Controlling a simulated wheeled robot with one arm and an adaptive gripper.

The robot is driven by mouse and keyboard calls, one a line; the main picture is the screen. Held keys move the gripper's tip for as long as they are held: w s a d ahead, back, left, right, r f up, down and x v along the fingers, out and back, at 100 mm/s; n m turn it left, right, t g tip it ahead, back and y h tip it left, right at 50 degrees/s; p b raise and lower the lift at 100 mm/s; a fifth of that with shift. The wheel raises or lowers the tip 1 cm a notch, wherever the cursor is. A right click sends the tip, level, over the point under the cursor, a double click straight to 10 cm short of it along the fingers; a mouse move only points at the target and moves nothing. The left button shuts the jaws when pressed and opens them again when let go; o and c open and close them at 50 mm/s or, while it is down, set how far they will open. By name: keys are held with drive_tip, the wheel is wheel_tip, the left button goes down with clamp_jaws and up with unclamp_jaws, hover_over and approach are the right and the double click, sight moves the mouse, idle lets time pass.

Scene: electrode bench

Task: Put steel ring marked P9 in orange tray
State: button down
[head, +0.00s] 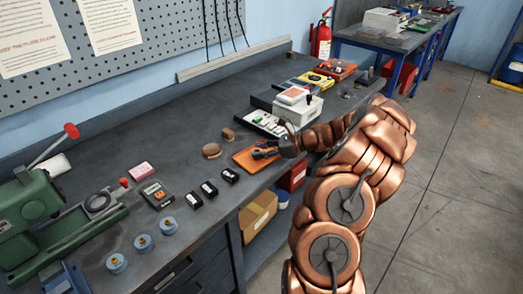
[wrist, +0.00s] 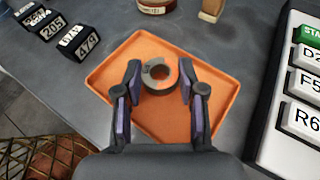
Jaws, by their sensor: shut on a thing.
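A grey steel ring (wrist: 157,88) with an orange tint on one side sits between my fingertips in the wrist view. No P9 marking can be read on it. My gripper (wrist: 158,80) is shut on the ring, with one finger on each side. The orange tray (wrist: 217,92) lies flat beneath, and the ring is within its rim as seen from above. I cannot tell whether the ring touches the tray floor. In the head view my gripper (head: 265,153) is low over the orange tray (head: 243,162), and the ring is too small to make out.
Black number blocks (wrist: 80,40) stand left of the tray. A white labelled panel (wrist: 300,85) stands close on the right. Round brown items (head: 211,151) lie behind the tray. A green machine (head: 35,215) is at the bench's left end.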

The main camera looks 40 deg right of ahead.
drive_tip(key=shift+f, duration=0.25)
drive_tip(key=shift+f, duration=0.1)
drive_tip(key=c, duration=0.7)
unclamp_jaws()
